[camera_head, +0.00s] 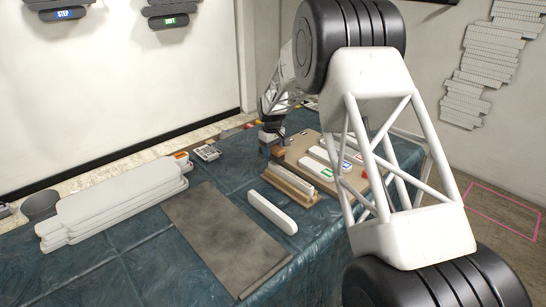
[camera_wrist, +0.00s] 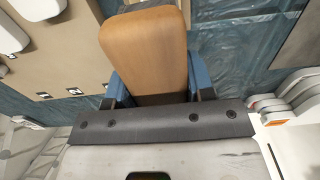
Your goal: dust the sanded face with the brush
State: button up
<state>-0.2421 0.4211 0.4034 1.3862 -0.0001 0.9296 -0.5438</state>
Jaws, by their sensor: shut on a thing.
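My gripper (camera_head: 267,137) is at the far side of the table, by the left edge of the tan board. It is shut on the brush, whose brown wooden body (camera_wrist: 145,50) fills the space between the blue fingers in the wrist view. The bristles cannot be made out. A white piece (camera_head: 299,178) sits in a wooden cradle (camera_head: 284,184), nearer than my gripper and apart from it. Another long white piece (camera_head: 271,212) with rounded ends lies flat beside the grey mat (camera_head: 222,232). I cannot tell which face is sanded.
The tan board (camera_head: 299,148) carries several white pieces with coloured labels (camera_head: 324,161). A stack of white slabs (camera_head: 115,205) lies at the left, near a calculator (camera_head: 207,152). The blue cloth (camera_head: 150,258) is clear at the front left. My arm hides part of the right side.

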jog(key=shift+r, duration=2.55)
